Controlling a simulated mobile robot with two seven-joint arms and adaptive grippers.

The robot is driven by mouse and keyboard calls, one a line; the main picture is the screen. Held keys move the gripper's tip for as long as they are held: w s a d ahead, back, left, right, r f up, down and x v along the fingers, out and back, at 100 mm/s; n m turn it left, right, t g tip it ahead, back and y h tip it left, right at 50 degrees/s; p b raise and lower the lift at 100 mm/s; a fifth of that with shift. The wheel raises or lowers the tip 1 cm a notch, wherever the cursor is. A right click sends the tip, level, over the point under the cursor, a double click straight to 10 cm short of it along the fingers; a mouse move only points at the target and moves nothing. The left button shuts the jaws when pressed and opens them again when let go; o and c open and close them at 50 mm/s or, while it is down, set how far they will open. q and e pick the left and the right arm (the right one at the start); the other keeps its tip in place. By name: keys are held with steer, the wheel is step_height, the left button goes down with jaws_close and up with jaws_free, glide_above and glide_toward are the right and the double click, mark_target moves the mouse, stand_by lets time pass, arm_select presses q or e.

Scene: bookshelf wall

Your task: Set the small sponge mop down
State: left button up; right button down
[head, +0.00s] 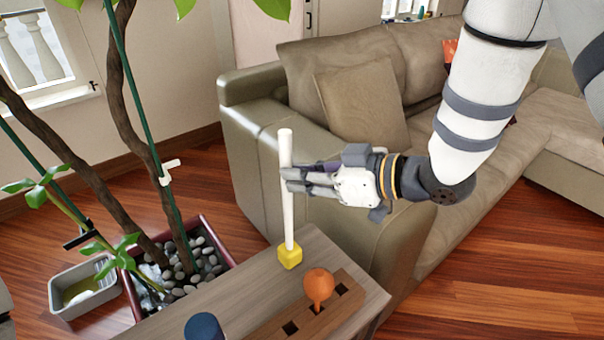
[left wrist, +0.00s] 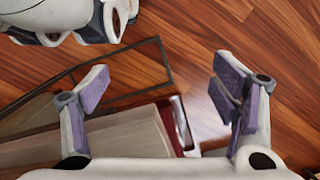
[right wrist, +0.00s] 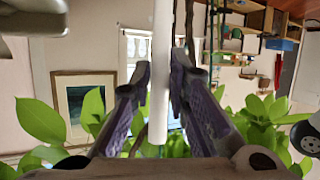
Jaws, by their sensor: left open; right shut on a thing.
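The small sponge mop has a white stick (head: 286,190) and a yellow sponge head (head: 290,256). It stands nearly upright, head down, at the far edge of a grey wooden surface (head: 235,285). The head appears to touch the surface. My right gripper (head: 300,180) is shut on the stick, above its middle. In the right wrist view the white stick (right wrist: 161,75) runs between the fingers (right wrist: 163,95). My left gripper (left wrist: 160,90) is open and empty in the left wrist view. It is not seen in the head view.
A brown block with square holes (head: 318,312) holds an orange knob-like object (head: 318,286) near the mop. A dark blue cylinder (head: 204,326) stands at the front. A sofa (head: 300,130) is behind, and a planter with pebbles (head: 190,265) and a grey tub (head: 84,289) are left.

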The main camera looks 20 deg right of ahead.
steer(key=shift+f, duration=0.15)
steer(key=c, duration=1.5)
jaws_free()
steer(key=shift+c, duration=0.2)
steer(key=v, duration=1.2)
